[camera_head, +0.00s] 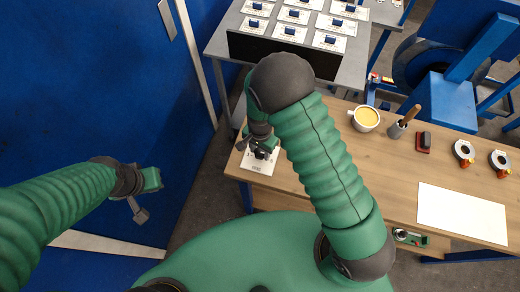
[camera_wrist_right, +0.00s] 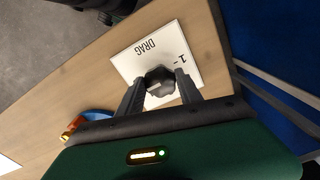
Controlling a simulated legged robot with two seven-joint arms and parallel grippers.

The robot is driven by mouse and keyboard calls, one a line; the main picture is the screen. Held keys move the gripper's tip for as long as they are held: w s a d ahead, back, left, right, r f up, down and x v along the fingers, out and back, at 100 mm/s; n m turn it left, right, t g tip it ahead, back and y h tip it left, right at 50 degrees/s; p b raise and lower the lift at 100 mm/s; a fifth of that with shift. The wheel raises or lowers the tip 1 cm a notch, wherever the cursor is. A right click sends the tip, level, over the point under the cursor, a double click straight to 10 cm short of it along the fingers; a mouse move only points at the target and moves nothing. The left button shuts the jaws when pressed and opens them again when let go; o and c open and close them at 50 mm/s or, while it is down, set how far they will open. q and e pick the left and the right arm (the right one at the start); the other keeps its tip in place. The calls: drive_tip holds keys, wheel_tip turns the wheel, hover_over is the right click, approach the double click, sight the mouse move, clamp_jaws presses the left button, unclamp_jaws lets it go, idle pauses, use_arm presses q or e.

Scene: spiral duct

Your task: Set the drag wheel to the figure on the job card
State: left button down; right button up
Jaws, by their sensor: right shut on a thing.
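The drag wheel (camera_wrist_right: 160,82) is a dark lobed knob on a white plate (camera_wrist_right: 136,63) marked "DRAG", with a "1" and a short mark near one edge. My right gripper (camera_wrist_right: 160,92) has one finger on each side of the knob and is shut on it. In the head view the right gripper (camera_head: 260,146) is over the white plate (camera_head: 257,166) at the table's left end, and the knob is mostly hidden. My left gripper (camera_head: 142,196) hangs off the table by the blue wall; its jaw gap is unclear. I cannot identify the job card.
The wooden table (camera_head: 300,195) holds a yellow-filled mug (camera_head: 366,118), a brush pot (camera_head: 398,129), a red-black block (camera_head: 423,142), two ring-shaped items (camera_head: 463,150) and a blank white sheet (camera_head: 462,212). A grey table (camera_head: 222,40) with several cards stands behind. A blue wall (camera_head: 90,70) is left.

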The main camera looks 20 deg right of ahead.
sight(260, 151)
drive_tip(key=shift+w+d+r, duration=0.1)
drive_tip(key=shift+w+r, duration=0.05)
drive_tip(key=shift+w, duration=0.2)
drive_tip(key=o, duration=1.4)
drive_tip(key=shift+s, duration=0.1)
drive_tip(key=shift+c, duration=0.2)
wheel_tip(260, 151, up, 16)
drive_tip(key=shift+r+b, duration=0.25)
drive_tip(key=shift+b, duration=0.2)
